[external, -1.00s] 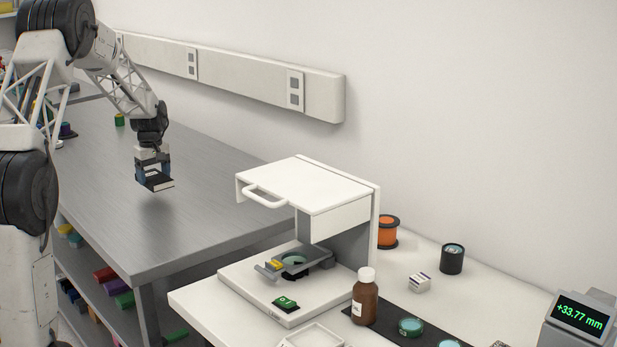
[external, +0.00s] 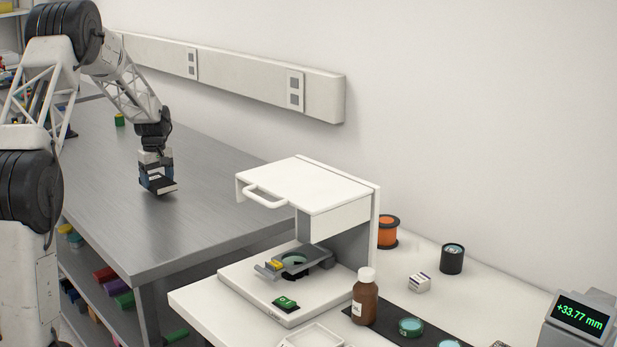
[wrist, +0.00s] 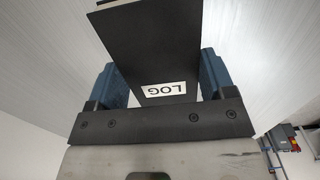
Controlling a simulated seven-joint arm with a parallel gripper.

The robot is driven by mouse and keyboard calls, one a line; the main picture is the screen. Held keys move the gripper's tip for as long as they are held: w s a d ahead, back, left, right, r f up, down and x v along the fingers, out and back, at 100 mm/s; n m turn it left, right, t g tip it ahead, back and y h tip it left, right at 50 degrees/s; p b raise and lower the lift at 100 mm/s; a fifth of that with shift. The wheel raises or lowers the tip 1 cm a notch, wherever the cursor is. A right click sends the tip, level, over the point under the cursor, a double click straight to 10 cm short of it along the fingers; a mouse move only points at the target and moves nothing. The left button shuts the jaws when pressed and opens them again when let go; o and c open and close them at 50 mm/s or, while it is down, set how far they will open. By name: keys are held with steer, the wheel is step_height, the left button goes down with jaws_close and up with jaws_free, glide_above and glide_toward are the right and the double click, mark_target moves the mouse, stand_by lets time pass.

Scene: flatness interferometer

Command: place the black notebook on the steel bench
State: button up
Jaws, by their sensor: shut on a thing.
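The black notebook (external: 161,186) is held in my gripper (external: 157,180) just above the steel bench (external: 215,208). In the wrist view the notebook (wrist: 150,45) has a white label reading LOG and sits between the two blue fingers of my gripper (wrist: 165,78), which are shut on it. The brushed bench top (wrist: 50,40) shows behind it in that view.
The white interferometer (external: 310,195) with a handled hood stands at right on a white table, beside a brown bottle (external: 365,300). A small green item (external: 119,119) sits far back on the bench. The bench around my gripper is clear. A white rail (external: 235,75) runs along the wall.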

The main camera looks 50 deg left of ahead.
mark_target(158, 180)
steer(key=shift+f, duration=0.7)
steer(key=shift+f, duration=0.1)
steer(key=o, duration=0.9)
steer(key=shift+f, duration=0.1)
steer(key=shift+o, duration=0.2)
step_height(158, 180, up, 12)
steer(key=shift+r, duration=0.2)
stand_by(0.4)
